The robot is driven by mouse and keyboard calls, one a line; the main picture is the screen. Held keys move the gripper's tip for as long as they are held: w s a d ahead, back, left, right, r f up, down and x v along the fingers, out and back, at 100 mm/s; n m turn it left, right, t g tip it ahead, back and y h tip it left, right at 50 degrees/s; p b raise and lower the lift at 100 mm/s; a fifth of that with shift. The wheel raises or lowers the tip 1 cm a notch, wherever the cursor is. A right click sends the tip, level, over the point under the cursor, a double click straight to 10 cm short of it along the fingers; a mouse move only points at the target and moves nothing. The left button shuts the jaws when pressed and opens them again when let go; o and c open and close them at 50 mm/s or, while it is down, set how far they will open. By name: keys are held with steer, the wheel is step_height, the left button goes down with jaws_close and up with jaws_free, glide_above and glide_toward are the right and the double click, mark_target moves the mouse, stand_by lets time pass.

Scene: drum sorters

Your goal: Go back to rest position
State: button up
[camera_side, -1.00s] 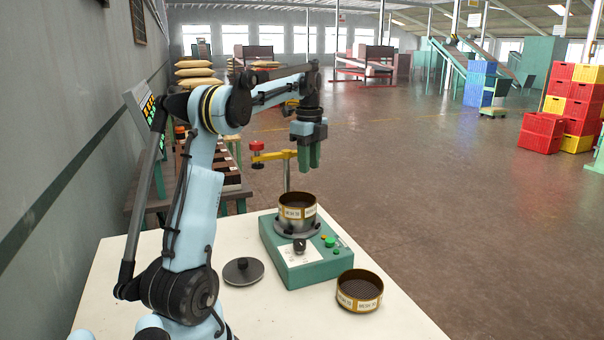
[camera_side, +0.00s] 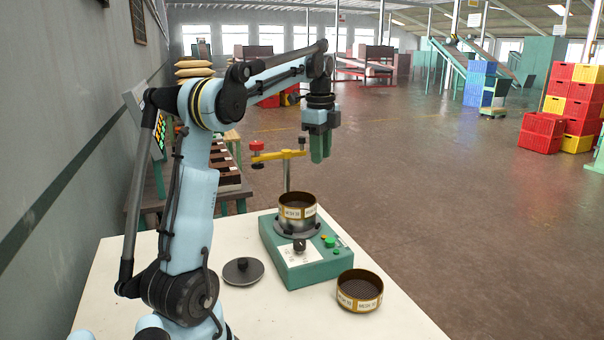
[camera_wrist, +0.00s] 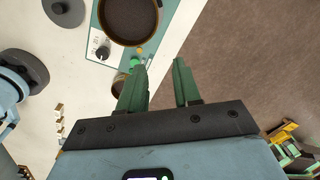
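A brass sieve (camera_side: 297,208) sits on the round plate of the green shaker (camera_side: 304,270). The sieve also shows at the top of the wrist view (camera_wrist: 128,38). A second brass sieve (camera_side: 360,291) stands on the white table at the front right.
A dark round lid (camera_side: 243,271) lies on the white table (camera_side: 125,290) left of the shaker. A yellow clamp arm with a red knob (camera_side: 257,146) stands on a post behind the shaker. The air around my gripper is clear. Crates (camera_side: 560,120) stand far right.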

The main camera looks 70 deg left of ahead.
steer(key=d+f+n+t, duration=0.25)
steer(key=d+n, duration=0.25)
steer(key=d, duration=1.2)
steer(key=s+d+f+n+t, duration=0.2)
steer(key=d+f+n, duration=0.1)
steer(key=d, duration=0.3)
steer(key=s+d+f+n+t, duration=0.2)
steer(key=s+d+f, duration=0.1)
steer(key=d+f, duration=0.2)
steer(key=shift+s+d+f+n+h, duration=0.2)
steer(key=shift+s+d+n+h, duration=0.15)
steer(key=shift+d, duration=0.6)
steer(key=shift+o, duration=0.3)
